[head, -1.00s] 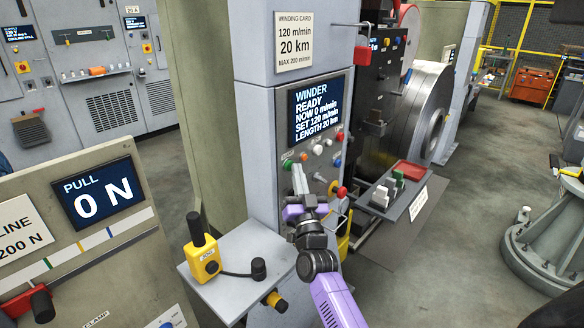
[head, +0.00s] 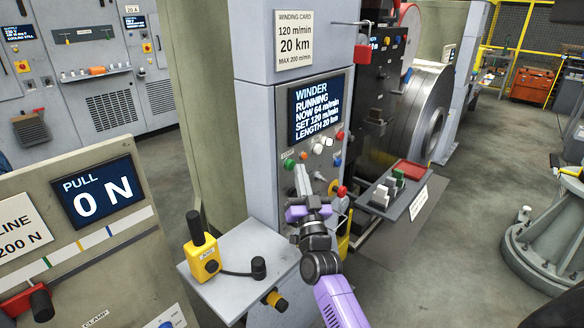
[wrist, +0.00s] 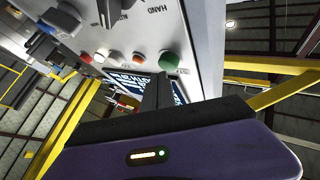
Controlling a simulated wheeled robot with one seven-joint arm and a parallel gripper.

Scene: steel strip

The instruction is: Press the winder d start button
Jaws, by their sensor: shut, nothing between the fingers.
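The winder panel (head: 343,112) stands on a grey cabinet, its dark screen (head: 316,110) reading "WINDER RUNNING, NOW 64 m/min, SET 120 m/min, LENGTH 20 km". A green button (head: 289,165) sits low on the panel's left side. My gripper (head: 301,170) is shut and empty, its fingertips just right of the green button in the head view. In the wrist view a green button (wrist: 168,60) shows just beyond the dark finger (wrist: 157,92). Whether they touch cannot be told. No letter D is legible on the panel.
Other knobs and buttons, such as a red one (head: 340,135), crowd the panel. A grey shelf (head: 225,262) with a yellow control box (head: 203,262) stands at lower left. A small tray (head: 412,205) juts out at right, near a large steel coil (head: 428,110).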

